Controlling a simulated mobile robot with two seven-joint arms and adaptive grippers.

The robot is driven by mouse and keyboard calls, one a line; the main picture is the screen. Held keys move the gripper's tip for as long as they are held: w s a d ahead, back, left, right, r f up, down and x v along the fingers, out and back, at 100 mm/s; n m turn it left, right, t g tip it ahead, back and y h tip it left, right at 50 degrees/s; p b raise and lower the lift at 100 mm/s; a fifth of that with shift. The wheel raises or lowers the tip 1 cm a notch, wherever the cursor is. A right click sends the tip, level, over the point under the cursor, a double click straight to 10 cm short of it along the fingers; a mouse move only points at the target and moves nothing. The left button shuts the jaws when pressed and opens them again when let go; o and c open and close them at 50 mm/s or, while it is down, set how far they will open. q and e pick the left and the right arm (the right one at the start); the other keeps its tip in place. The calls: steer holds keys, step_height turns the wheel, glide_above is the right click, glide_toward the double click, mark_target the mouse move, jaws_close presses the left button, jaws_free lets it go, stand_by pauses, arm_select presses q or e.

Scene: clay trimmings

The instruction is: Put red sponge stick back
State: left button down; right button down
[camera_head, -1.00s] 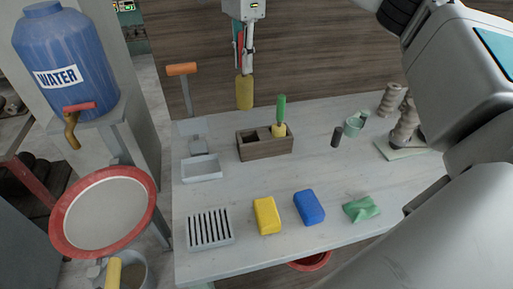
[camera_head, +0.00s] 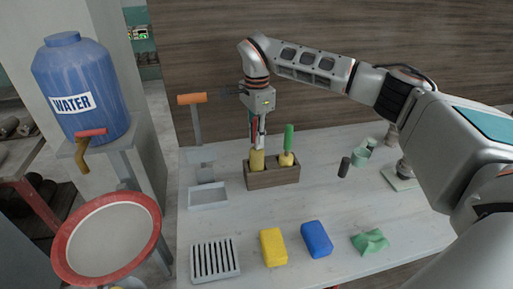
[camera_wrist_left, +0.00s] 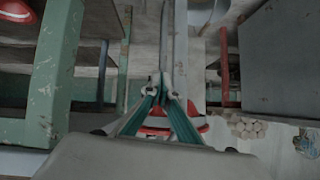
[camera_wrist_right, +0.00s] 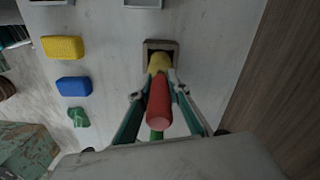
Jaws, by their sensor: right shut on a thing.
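My right gripper (camera_head: 259,140) is shut on the red sponge stick, whose red handle (camera_wrist_right: 159,105) points toward the right wrist camera. Its yellow sponge head (camera_head: 257,160) points down at the left compartment of the wooden holder (camera_head: 273,179). The head's lower end appears to sit behind the holder's front wall; how deep is unclear. A green-handled sponge stick (camera_head: 289,140) stands upright in the right compartment. My left gripper (camera_wrist_left: 162,90) appears shut and empty in the left wrist view, away from the tabletop objects.
A yellow block (camera_head: 273,247), a blue block (camera_head: 316,239) and a green crumpled piece (camera_head: 370,242) lie at the front. A slotted grey tray (camera_head: 214,260) and a shallow dish (camera_head: 208,196) are at left. A dark cylinder (camera_head: 344,167) stands right of the holder.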

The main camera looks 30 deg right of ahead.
mark_target(256, 117)
steer(key=shift+f, duration=2)
steer(key=shift+f, duration=0.15)
steer(key=c, duration=1.9)
jaws_free()
step_height(256, 117, up, 12)
steer(key=shift+r+b, duration=0.2)
steer(key=shift+b, duration=0.1)
steer(key=shift+f, duration=0.1)
